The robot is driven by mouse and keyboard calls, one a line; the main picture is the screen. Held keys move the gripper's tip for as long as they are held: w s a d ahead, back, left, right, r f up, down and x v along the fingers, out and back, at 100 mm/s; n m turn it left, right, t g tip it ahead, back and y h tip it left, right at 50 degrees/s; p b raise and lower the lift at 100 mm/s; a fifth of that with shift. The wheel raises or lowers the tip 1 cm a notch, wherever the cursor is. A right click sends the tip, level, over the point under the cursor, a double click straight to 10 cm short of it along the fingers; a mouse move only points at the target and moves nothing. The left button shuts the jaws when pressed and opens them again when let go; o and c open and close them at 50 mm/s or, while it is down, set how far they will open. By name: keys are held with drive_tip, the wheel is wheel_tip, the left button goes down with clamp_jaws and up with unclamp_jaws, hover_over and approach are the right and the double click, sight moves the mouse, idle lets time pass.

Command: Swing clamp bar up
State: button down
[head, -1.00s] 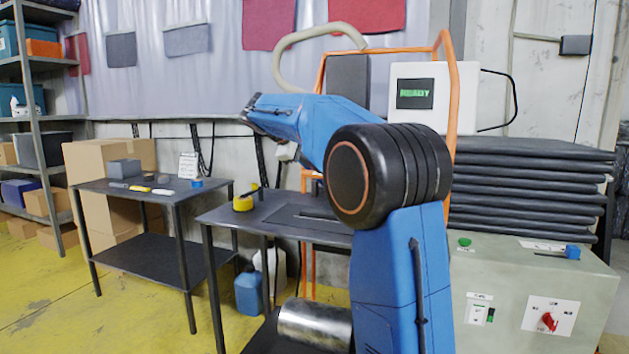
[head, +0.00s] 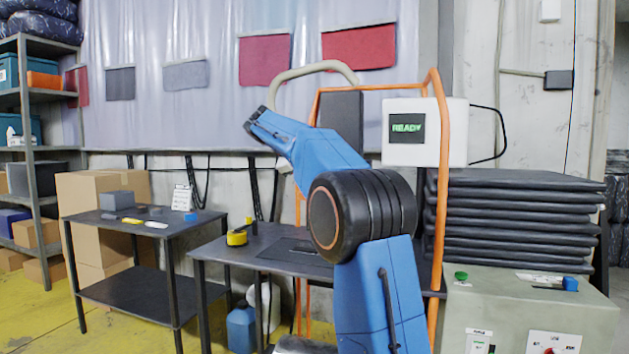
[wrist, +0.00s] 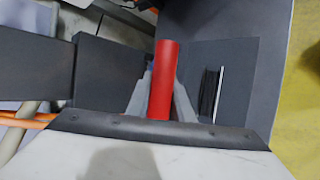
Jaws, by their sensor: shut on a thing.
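In the wrist view a red cylindrical handle (wrist: 161,85) stands between the two grey fingers of my gripper (wrist: 160,100), which are shut on it. A dark strip with bolts (wrist: 85,124) crosses below the handle, along the edge of a pale panel (wrist: 220,162); I cannot tell whether the strip is the clamp bar. In the head view my blue arm reaches up and to the left, and my gripper and the handle cannot be made out there.
A dark table (head: 212,250) with a yellow tape roll (head: 237,238) stands behind my arm. An orange tube frame (head: 441,200) and a white READY box (head: 452,150) are behind it. A green-grey control cabinet (head: 590,315) and stacked dark slabs (head: 520,220) are at right.

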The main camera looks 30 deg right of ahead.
drive_tip(key=c, duration=1.6)
unclamp_jaws()
drive_tip(key=shift+o, duration=0.2)
drive_tip(key=v, duration=1.7)
drive_tip(key=shift+r, duration=0.2)
